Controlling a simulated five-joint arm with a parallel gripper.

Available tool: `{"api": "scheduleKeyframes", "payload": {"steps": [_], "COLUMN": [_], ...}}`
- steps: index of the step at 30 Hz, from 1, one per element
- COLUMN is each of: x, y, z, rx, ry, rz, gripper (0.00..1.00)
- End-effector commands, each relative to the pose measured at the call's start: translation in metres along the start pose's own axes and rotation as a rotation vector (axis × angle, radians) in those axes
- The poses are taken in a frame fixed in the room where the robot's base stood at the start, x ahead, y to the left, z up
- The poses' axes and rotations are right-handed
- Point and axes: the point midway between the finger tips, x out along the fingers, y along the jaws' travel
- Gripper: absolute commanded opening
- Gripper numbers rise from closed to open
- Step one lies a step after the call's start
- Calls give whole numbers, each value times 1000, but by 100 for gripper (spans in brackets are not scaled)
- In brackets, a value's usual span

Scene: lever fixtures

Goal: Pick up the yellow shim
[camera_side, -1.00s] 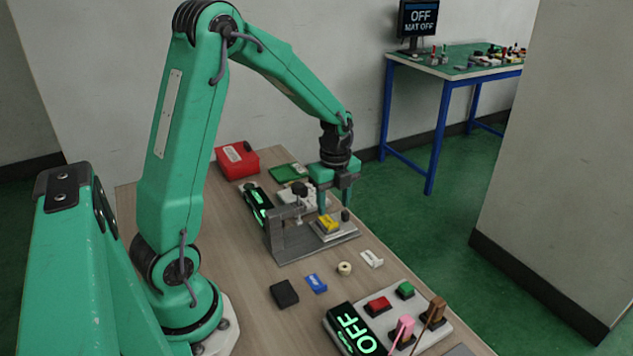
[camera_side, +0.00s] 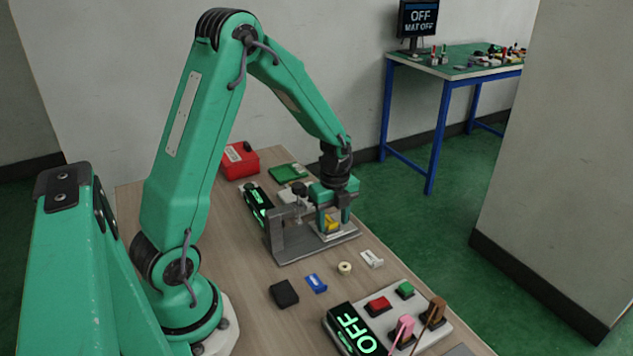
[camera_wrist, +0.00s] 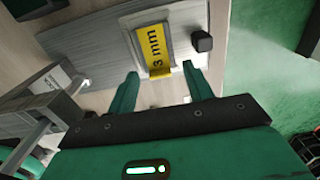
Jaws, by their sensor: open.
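The yellow shim (camera_wrist: 153,50), marked "3 mm", lies on a pale plate (camera_wrist: 184,47) on the grey metal fixture (camera_wrist: 100,100). In the side view the shim (camera_side: 332,222) is partly hidden by my gripper (camera_side: 334,222), which is down at the fixture (camera_side: 290,245). In the wrist view my gripper's two green fingers (camera_wrist: 159,80) are apart, with the near end of the shim between and just ahead of their tips. The gripper is open and holds nothing. I cannot tell the exact height of the tips over the plate.
A dark knob (camera_wrist: 202,41) stands close to the right finger. A lever clamp (camera_wrist: 60,90) is at the left. A black block (camera_side: 284,293), a blue piece (camera_side: 316,283), a cream ring (camera_side: 345,268) and a switch panel (camera_side: 440,325) lie nearer the camera. A red box (camera_side: 240,160) stands behind.

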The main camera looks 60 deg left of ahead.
Motion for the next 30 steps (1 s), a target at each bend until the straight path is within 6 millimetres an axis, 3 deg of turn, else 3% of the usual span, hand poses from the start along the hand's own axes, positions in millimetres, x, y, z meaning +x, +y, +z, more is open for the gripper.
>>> {"api": "scheduleKeyframes", "payload": {"steps": [3,10,23,30], "x": [0,0,-2,-16], "y": [0,0,0,-1], "z": [0,0,0,0], "rx": [0,0,0,0], "ry": [0,0,0,-1], "rz": [0,0,-1,-3], "gripper": [47,3,3,3]}}
